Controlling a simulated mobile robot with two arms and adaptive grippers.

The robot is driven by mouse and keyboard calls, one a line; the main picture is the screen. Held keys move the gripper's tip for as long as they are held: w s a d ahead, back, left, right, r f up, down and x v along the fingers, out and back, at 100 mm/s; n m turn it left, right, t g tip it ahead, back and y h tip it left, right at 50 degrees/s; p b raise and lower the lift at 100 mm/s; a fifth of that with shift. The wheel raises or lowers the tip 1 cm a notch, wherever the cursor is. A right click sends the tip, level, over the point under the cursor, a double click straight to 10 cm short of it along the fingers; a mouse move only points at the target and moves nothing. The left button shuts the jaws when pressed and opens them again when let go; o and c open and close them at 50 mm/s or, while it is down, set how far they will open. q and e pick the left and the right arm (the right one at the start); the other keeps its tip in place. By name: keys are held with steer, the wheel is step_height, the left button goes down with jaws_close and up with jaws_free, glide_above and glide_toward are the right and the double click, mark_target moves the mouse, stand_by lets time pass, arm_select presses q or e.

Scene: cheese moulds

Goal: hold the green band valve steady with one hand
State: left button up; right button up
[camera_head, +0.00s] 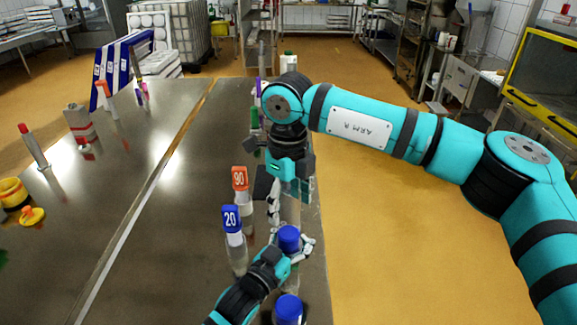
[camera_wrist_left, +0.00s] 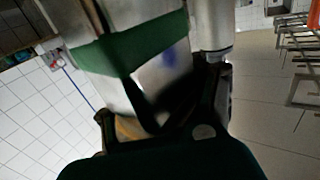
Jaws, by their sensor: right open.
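A pale cylinder with a broad green band (camera_wrist_left: 140,40) fills the upper left of the left wrist view, very close to the dark fingers of my left gripper (camera_wrist_left: 165,110). In the head view my left gripper (camera_head: 290,240) has its jointed fingers around or beside a blue-capped piece (camera_head: 289,238); contact is unclear. I cannot make out the green band there. My right gripper (camera_head: 288,187) is open, pointing down just beyond the blue cap, with a clear upright cylinder (camera_head: 290,211) below and between its fingers.
Bottles with a blue "20" tag (camera_head: 232,219) and a red "90" tag (camera_head: 240,180) stand just left of the grippers. Another blue cap (camera_head: 289,309) is near the front. The metal table (camera_head: 130,220) has free room in the middle; its right edge is close.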

arm_select(q)
steer(key=o, duration=1.1)
